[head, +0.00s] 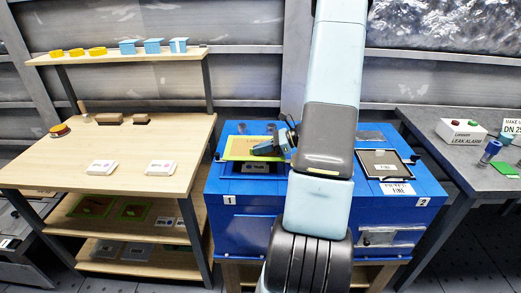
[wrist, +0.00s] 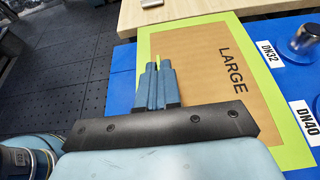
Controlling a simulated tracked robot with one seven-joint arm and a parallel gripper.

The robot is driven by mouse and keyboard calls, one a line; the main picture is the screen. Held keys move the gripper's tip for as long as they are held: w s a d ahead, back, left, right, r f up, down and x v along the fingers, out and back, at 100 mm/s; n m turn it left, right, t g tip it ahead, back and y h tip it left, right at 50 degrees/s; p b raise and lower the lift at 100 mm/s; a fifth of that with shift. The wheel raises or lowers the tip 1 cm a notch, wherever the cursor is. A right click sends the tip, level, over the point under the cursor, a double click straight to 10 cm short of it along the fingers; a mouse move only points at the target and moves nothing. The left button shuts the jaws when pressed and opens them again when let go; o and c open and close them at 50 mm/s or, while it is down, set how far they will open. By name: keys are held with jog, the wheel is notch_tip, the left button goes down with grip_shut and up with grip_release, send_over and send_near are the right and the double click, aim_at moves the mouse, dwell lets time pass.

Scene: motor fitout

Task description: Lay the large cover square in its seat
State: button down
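The large cover (head: 240,143) is a flat brown panel with a yellow-green border, lying over the left part of the blue cabinet top, marked 1. In the wrist view the cover (wrist: 190,60) reads LARGE and its long edges run at a slant. My gripper (head: 262,150) is over the cover.
The blue cabinet (head: 240,200) has a dark framed panel (head: 385,163) at its right part. A wooden bench (head: 130,150) stands left, a grey table (head: 450,135) right.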

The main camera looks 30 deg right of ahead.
aim_at(266, 155)
jog(key=shift+f, duration=0.2)
jog(key=shift+f, duration=1.55)
jog(key=shift+f, duration=1.75)
dwell(2.2)
jog(key=c, duration=1.3)
grip_release()
jog(key=shift+o, duration=0.2)
jog(key=v, duration=1.3)
jog(key=shift+s+d+r, duration=0.1)
jog(key=shift+s+d, duration=0.1)
jog(key=shift+d, duration=0.1)
